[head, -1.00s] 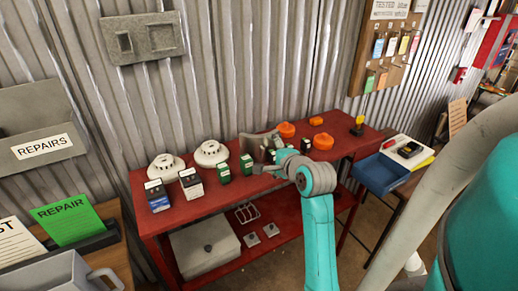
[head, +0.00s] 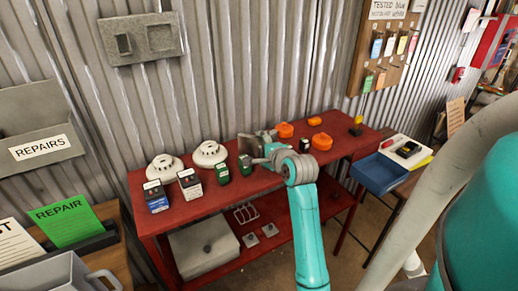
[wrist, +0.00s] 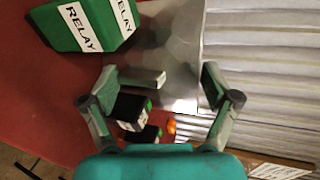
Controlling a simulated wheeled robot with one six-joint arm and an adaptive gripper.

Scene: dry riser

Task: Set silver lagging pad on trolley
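The silver lagging pad (head: 248,146) stands toward the back of the red bench, near the corrugated wall, and my gripper partly hides it. In the wrist view it is a shiny grey sheet (wrist: 178,48) ahead of and between my fingers. My gripper (head: 262,160) is low over the bench, in front of the pad. The wrist view shows its two fingers (wrist: 182,82) spread apart, with no clear grip on the pad. I cannot tell for sure which piece of furniture is the trolley; the red two-level bench (head: 215,201) is under my gripper.
A green relay (head: 245,165) stands close left of my gripper; it is large in the wrist view (wrist: 85,22). Another relay (head: 223,173), two white detectors (head: 209,154) and small boxes (head: 190,184) stand further left. Orange parts (head: 321,141) lie right. A blue tray (head: 380,172) is beyond.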

